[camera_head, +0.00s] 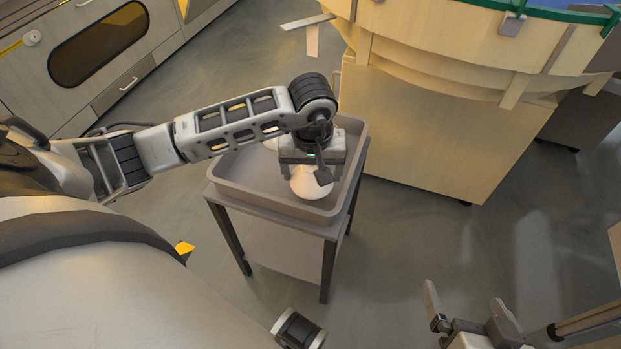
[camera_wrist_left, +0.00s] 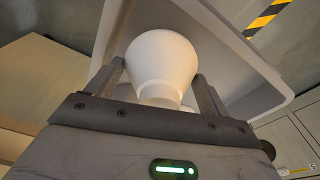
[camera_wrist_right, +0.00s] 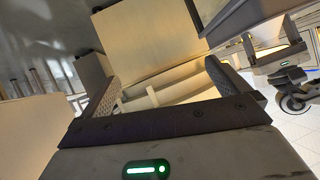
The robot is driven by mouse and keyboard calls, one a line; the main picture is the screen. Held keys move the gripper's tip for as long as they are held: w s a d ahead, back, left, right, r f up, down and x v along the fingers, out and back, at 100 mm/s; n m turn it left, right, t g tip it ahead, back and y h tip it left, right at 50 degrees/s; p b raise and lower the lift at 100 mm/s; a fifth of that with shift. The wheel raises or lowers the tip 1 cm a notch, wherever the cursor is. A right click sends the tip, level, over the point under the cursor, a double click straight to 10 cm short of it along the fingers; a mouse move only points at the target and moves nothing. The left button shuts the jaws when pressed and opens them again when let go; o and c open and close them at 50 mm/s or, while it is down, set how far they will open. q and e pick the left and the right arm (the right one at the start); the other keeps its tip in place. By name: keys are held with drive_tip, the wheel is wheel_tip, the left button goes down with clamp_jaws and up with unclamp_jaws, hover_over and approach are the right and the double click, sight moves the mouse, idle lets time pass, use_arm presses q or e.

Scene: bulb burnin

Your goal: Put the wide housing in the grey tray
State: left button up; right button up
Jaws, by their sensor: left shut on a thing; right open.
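The white, flared housing (camera_head: 311,186) is between the fingers of my left gripper (camera_head: 303,172), which is shut on it. In the left wrist view the housing (camera_wrist_left: 162,62) shows its wide round end pointing away from the gripper. The grey tray (camera_head: 262,203) has raised walls and sits on a small stand. The housing is inside the tray's outline; I cannot tell whether it touches the floor. Another white thing (camera_head: 271,143) shows in the tray, partly hidden by my left arm. My right gripper (camera_head: 468,312) is open and empty, away from the tray.
A large wooden round-topped bench (camera_head: 440,130) with a green rim stands to the right of the tray. Cabinets (camera_head: 110,50) with a dark window stand at the upper left. Open grey floor (camera_head: 420,230) lies between the tray stand and my right gripper.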

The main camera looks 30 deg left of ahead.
sight(311, 179)
use_arm(q)
drive_tip(key=f, duration=0.1)
drive_tip(key=f+b, duration=0.1)
drive_tip(key=f, duration=0.2)
drive_tip(key=shift+w+a, duration=0.15)
drive_tip(key=shift+a, duration=0.15)
drive_tip(key=shift+r, duration=0.1)
drive_tip(key=shift+f+b, duration=0.2)
drive_tip(key=shift+b, duration=0.1)
drive_tip(key=o, duration=0.7)
use_arm(e)
drive_tip(key=shift+a+r+t, duration=0.2)
drive_tip(key=shift+r+t, duration=0.1)
drive_tip(key=shift+r, duration=0.2)
use_arm(q)
drive_tip(key=shift+r, duration=0.1)
use_arm(e)
drive_tip(key=shift+r, duration=0.1)
